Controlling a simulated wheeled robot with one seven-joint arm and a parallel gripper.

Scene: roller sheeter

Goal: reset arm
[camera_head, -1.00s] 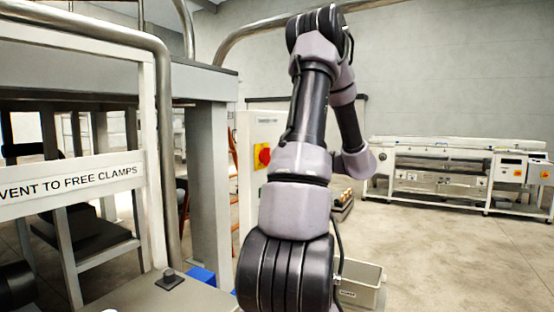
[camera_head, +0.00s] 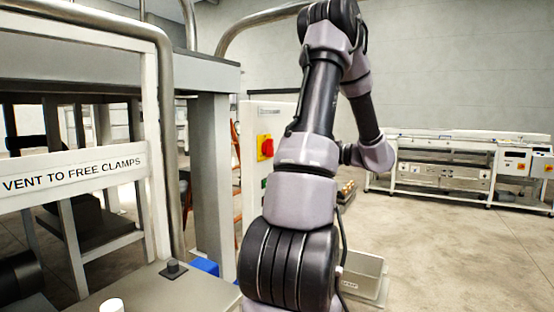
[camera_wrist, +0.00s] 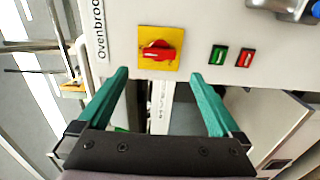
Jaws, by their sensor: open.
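My gripper (camera_wrist: 158,100) shows in the wrist view with its two green fingers spread apart and nothing between them. It faces a light panel (camera_wrist: 200,20) that carries a red rotary switch on a yellow plate (camera_wrist: 157,52). A green button (camera_wrist: 218,54) and a red button (camera_wrist: 244,57) sit to the right of the switch. In the head view my arm stands raised and bent in the middle, and the gripper itself cannot be made out. The red switch (camera_head: 265,147) shows left of my arm there.
A machine frame with a "VENT TO FREE CLAMPS" bar (camera_head: 75,172) fills the left side. A long white machine (camera_head: 450,165) stands at the back right. Open floor lies between.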

